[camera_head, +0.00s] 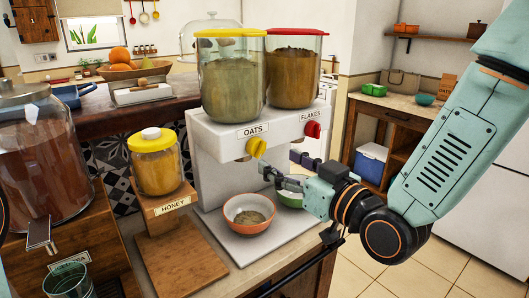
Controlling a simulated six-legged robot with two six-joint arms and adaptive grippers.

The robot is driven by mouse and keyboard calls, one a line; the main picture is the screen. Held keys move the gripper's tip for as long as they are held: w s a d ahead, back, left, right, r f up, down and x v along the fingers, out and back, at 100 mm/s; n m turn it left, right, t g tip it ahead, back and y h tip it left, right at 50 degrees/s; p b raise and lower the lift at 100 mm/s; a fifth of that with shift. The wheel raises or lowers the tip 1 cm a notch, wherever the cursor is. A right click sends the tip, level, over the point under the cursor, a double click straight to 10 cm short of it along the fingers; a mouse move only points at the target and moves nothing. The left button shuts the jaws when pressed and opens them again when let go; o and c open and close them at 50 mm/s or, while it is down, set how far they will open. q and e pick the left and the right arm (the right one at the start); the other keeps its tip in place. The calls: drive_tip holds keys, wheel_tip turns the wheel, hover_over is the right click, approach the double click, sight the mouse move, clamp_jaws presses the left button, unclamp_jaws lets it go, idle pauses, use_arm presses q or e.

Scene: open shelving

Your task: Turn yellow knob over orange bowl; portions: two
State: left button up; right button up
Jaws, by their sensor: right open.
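A white dispenser (218,140) holds two clear hoppers, labelled OATS with a yellow lid and FLAKES with a red lid. The yellow knob (256,147) is on its front under the OATS label. The orange bowl (248,228) stands on the dispenser base below the yellow knob, with some oat-coloured food inside. My right gripper (279,171) is open and empty, a little below and to the right of the yellow knob, above the bowls. It appears apart from the knob. My left gripper is not in view.
A red knob (312,129) is right of the yellow one. A green bowl (289,200) stands beside the orange bowl, partly hidden by my right gripper. A honey jar (155,165) on a wooden stand and a large brown-filled jar (38,160) stand at left.

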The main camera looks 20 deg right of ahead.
sight(262, 151)
drive_tip(key=x, duration=0.5)
drive_tip(key=shift+w+f, duration=0.25)
drive_tip(key=shift+w, duration=0.05)
drive_tip(key=shift+w+a+r, duration=0.15)
drive_tip(key=shift+w+r, duration=0.05)
drive_tip(key=shift+w, duration=0.15)
drive_tip(key=shift+w+f, duration=0.2)
drive_tip(key=shift+w, duration=0.25)
drive_tip(key=shift+s+r, duration=0.15)
drive_tip(key=shift+s, duration=0.2)
drive_tip(key=c, duration=0.4)
drive_tip(key=shift+w, duration=0.1)
drive_tip(key=c, duration=0.8)
